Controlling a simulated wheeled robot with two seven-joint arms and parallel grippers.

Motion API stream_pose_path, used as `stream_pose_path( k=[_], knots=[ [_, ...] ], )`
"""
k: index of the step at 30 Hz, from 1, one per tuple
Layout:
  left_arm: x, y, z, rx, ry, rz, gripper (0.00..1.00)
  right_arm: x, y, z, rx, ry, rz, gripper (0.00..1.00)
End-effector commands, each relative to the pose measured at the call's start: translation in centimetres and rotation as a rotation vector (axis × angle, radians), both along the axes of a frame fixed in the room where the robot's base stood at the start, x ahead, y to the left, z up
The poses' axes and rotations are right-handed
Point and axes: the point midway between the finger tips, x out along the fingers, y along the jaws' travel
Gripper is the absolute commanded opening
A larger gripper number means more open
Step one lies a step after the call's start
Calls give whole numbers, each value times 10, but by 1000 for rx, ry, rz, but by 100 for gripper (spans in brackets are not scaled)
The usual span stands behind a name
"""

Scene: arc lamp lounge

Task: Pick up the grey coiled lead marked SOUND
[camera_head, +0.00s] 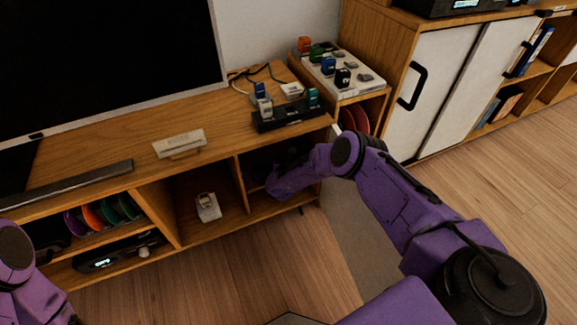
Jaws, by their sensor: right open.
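I cannot read the word SOUND on anything, so I cannot tell which item is the grey coiled lead. A small grey item on a white block (208,207) sits in the open middle compartment of the TV bench. Several small coloured and grey items stand on a white tray (372,84) at the back right. My right arm reaches into the dark right compartment of the bench. My right gripper (268,172) is open there, its fingertips mostly lost in shadow. I see nothing between them. My left arm shows at the lower left, with its gripper out of view.
The wooden TV bench (110,196) carries a large screen (110,60), a soundbar (70,184), a pale labelled block (179,143) and a black rack (290,116) with small coloured items. Coloured discs (105,212) stand at left. The floor in front is clear.

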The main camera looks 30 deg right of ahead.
Motion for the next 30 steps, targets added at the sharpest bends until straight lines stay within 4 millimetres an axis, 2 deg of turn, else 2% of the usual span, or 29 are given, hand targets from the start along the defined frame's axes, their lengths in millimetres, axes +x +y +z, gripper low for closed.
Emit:
stream_pose_path(
  k=[5, 6, 9, 19, 28, 30],
  knots=[
    [0, 0, 1, 0, 0, 0, 0, 0, 1, 1, 0, 0, 1, 94],
    [0, 0, 1, 0, 0, 0, 0, 0, 1, 1, 0, 0, 1, 81],
    [0, 0, 1, 0, 0, 0, 0, 0, 1, 1, 0, 0, 1, 53],
    [0, 0, 3, 0, 0, 0, 0, 1, 1, 5, 0, -1, 1, 53],
    [0, 0, 18, 0, 0, 0, 0, 0, 2, 43, 2, -1, 2, 53],
    [0, 0, 21, 0, 0, 0, 0, -12, 13, 39, 1, 3, 6, 53]
  ],
)
